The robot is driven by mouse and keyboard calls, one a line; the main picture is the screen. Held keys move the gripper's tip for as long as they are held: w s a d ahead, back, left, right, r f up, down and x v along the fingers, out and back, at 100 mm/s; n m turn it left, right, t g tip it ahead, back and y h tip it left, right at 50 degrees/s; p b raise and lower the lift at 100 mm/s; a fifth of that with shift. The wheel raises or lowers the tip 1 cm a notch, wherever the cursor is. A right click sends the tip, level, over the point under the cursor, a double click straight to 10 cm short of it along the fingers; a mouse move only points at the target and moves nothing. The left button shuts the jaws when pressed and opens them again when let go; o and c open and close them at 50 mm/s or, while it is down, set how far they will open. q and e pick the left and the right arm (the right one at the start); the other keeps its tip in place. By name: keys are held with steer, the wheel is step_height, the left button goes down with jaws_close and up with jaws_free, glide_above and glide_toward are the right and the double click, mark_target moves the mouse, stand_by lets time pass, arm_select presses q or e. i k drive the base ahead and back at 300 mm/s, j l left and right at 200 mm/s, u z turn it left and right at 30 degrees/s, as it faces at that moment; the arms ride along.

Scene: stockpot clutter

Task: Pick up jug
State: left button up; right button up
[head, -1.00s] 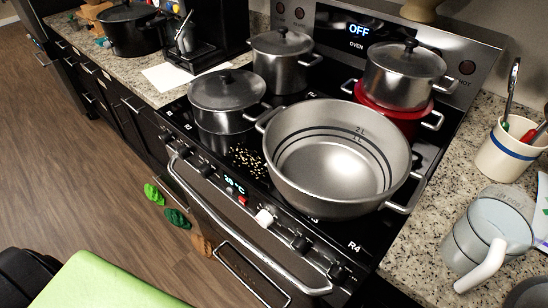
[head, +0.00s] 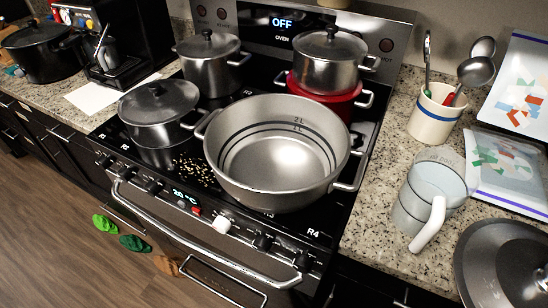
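The jug (head: 425,200) is a clear, pale-tinted measuring jug with a white handle. It stands upright on the granite counter to the right of the stove, with its handle toward the front. Nothing covers it in the head view. Neither of my grippers shows in the head view.
A large open steel pot (head: 275,155) sits on the stove (head: 240,235) left of the jug. A utensil crock (head: 433,115) stands behind the jug. Bags with coloured pieces (head: 512,172) lie to its right, and a dark round lid (head: 505,262) lies front right. Counter (head: 385,232) beside the jug is bare.

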mark_target(438, 180)
steer(key=z, duration=1.2)
